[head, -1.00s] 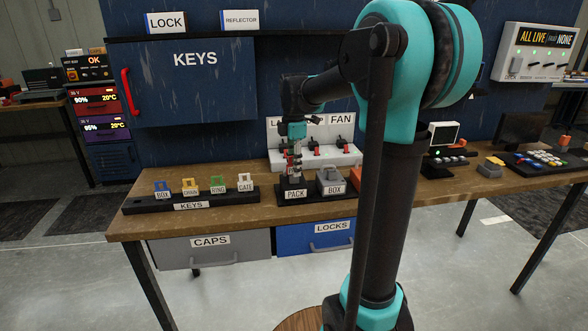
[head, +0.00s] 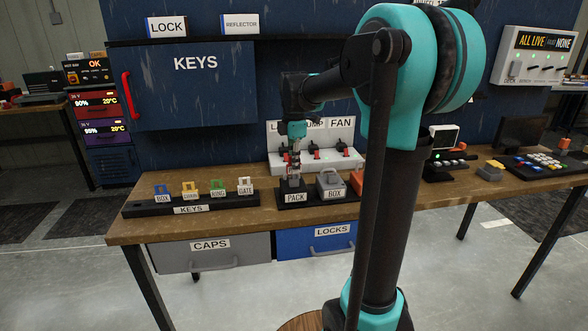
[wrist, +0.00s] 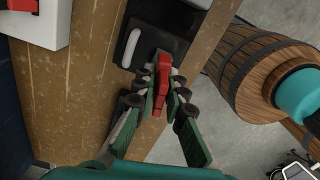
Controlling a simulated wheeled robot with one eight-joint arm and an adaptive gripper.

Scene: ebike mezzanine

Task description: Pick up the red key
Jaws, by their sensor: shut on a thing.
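The red key (wrist: 161,85) shows in the wrist view between the fingertips of my gripper (wrist: 160,84), which is shut on it. Its far end overlaps the dark block; I cannot tell whether it touches it. In the head view my gripper (head: 294,170) points down above the block labelled PACK (head: 295,198) on the workbench. The key is too small and covered to make out clearly there.
The key rack (head: 191,209) with blue, yellow, green and white keys stands left of the PACK block. A grey padlock on the BOX block (head: 332,193) is close on the right. The white switch panel (head: 340,159) is behind. A wooden barrel (wrist: 245,85) is beside the bench.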

